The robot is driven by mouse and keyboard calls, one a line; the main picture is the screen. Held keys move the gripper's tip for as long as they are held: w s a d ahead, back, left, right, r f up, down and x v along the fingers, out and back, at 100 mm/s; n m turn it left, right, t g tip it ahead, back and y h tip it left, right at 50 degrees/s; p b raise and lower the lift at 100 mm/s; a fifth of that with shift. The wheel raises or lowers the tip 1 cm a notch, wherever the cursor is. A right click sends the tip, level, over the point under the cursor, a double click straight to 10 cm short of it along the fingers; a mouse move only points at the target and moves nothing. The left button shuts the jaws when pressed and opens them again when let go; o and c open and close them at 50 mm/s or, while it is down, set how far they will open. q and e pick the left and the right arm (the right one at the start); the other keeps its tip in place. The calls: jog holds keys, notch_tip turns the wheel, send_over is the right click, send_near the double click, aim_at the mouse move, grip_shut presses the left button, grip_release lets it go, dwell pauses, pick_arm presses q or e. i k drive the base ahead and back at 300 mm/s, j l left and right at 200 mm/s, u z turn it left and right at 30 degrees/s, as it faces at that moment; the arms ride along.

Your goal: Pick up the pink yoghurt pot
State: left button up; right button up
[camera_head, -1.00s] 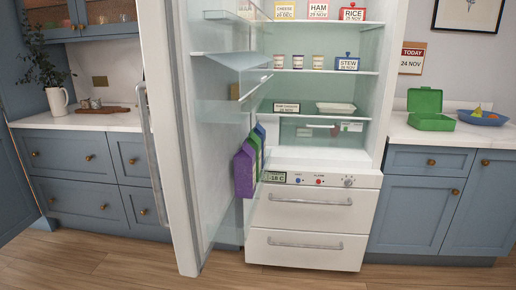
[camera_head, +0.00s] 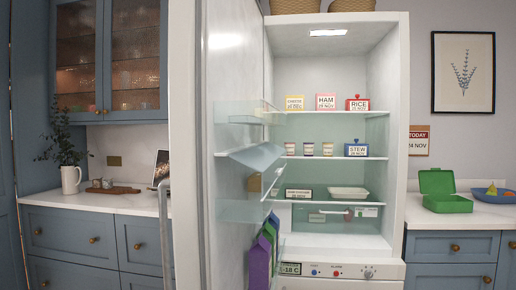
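Three small pots stand in a row on the middle shelf of the open fridge: a left pot (camera_head: 290,148), a middle pot (camera_head: 308,149) and a right pot (camera_head: 327,149). They look pale with dark bands or labels. They are too small to tell which one is pink. Neither of my grippers is in view.
The fridge door (camera_head: 186,150) stands open on the left, with cartons (camera_head: 262,250) in its lower rack. A blue STEW box (camera_head: 356,149) stands right of the pots. CHEESE (camera_head: 294,103), HAM (camera_head: 326,102) and RICE (camera_head: 357,104) boxes stand above. A green box (camera_head: 444,192) sits on the right counter.

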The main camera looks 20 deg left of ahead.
aim_at(289, 147)
jog(key=j, duration=2.2)
jog(key=i+l, duration=0.3)
jog(key=l, duration=0.2)
jog(key=i+l, duration=0.25)
jog(key=l, duration=0.25)
jog(key=i+l, duration=0.3)
jog(key=l, duration=0.15)
jog(key=i+l, duration=0.25)
jog(key=l, duration=0.25)
jog(key=i+l, duration=0.3)
jog(key=l, duration=0.2)
jog(key=i+l, duration=0.3)
jog(key=l, duration=0.15)
jog(key=i+l, duration=0.25)
jog(key=l, duration=0.25)
jog(key=i+l, duration=0.3)
jog(key=l, duration=0.2)
jog(key=k+j+u, duration=0.1)
jog(key=j, duration=0.3)
jog(key=k+j+u, duration=0.1)
jog(key=k+j, duration=0.15)
jog(key=j, duration=0.15)
jog(key=k+j, duration=0.15)
jog(key=j, duration=0.25)
jog(key=k+j+u, duration=0.15)
jog(key=j, duration=0.25)
jog(key=k+j+u, duration=0.1)
jog(key=j, duration=0.3)
